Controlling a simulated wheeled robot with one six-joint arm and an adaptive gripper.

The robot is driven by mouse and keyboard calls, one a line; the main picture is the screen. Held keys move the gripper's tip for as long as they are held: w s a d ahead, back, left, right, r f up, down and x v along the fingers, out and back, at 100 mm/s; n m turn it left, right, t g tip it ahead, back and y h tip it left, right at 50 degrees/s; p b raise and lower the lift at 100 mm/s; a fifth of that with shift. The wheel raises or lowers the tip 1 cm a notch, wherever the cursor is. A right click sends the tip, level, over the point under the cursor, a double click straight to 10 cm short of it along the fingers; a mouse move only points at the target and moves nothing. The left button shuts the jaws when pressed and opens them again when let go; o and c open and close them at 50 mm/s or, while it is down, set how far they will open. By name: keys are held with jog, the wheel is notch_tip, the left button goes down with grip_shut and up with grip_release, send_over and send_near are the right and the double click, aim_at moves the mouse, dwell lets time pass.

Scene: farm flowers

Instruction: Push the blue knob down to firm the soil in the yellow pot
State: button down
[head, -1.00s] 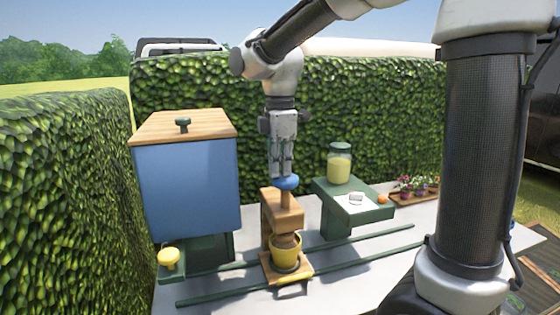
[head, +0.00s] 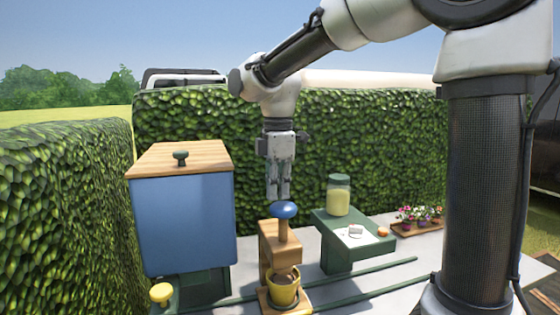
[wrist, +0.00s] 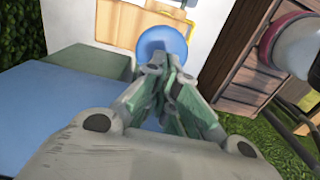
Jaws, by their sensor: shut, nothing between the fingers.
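The blue knob (head: 285,210) tops a wooden shaft on the wooden press stand (head: 270,245). It also shows in the wrist view (wrist: 163,42), just beyond my fingertips. The yellow pot (head: 284,292) stands on the press base below the shaft, with brown at its mouth; the soil surface is not clear. My gripper (head: 278,197) points down, shut and empty, with its fingertips at the top of the knob. In the wrist view my gripper (wrist: 160,68) overlaps the knob's near edge. I cannot tell whether the tips touch it.
A blue bin (head: 185,220) with a wooden lid stands left of the press, with a yellow knob (head: 161,292) in front. A green stand (head: 345,255) with a jar (head: 339,197) is to the right. A flower tray (head: 418,225) sits farther right. Hedges enclose the back and left.

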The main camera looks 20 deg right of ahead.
notch_tip(320, 180, up, 8)
dwell(0.9)
notch_tip(320, 180, down, 3)
jog(key=m, duration=0.4)
jog(key=shift+w+a+f+m+t, duration=0.1)
jog(key=shift+w+a+m+t, duration=0.05)
jog(key=shift+m+t, duration=0.2)
jog(key=s+d+f+m+t, duration=0.2)
jog(key=s+d+f+m, duration=0.2)
jog(key=s+d+m, duration=0.2)
jog(key=s+d+f+m+t, duration=0.1)
jog(key=s+d+f+m, duration=0.2)
jog(key=s+d+m, duration=0.4)
jog(key=shift+s+d+f+t, duration=0.4)
jog(key=shift+s+d, duration=1.85)
jog(key=shift+s, duration=1.05)
